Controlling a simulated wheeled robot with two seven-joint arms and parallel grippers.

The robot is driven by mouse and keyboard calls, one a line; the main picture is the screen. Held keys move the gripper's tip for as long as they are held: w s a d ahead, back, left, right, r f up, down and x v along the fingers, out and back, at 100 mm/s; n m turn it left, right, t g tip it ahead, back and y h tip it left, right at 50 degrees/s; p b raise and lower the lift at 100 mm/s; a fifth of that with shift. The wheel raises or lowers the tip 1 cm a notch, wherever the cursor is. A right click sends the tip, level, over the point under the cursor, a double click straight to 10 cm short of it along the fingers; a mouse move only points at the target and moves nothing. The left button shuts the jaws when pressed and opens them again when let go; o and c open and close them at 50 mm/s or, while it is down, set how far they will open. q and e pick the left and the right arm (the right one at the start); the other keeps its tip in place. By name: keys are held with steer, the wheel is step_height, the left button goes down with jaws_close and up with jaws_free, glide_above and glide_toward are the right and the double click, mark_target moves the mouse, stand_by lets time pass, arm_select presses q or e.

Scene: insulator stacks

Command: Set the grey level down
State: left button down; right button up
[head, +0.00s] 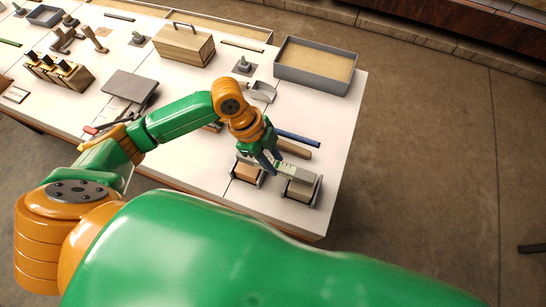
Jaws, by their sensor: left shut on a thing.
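The grey level (288,169) is a short pale bar in the head view, near the right front part of the white table. My left gripper (270,162) comes down over it from the left and is shut on it, around the bar's left part. The level is at the height of two small grey stands, over the gap between the left stand (245,182) and the right stand (301,189). I cannot tell whether it touches them. The gripper hides part of the level and of the left stand. My right gripper is not in view.
A blue bar (299,138) and a brown wooden bar (294,150) lie just behind the stands. A metal scoop (262,91) and a grey sand-filled tray (316,68) stand farther back. The table's right side (335,140) is clear.

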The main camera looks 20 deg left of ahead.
arm_select(q)
steer(key=shift+f, duration=0.1)
steer(key=shift+f, duration=0.4)
steer(key=shift+f, duration=0.1)
steer(key=c, duration=0.6)
jaws_free()
steer(key=v, duration=1.3)
steer(key=shift+d, duration=0.15)
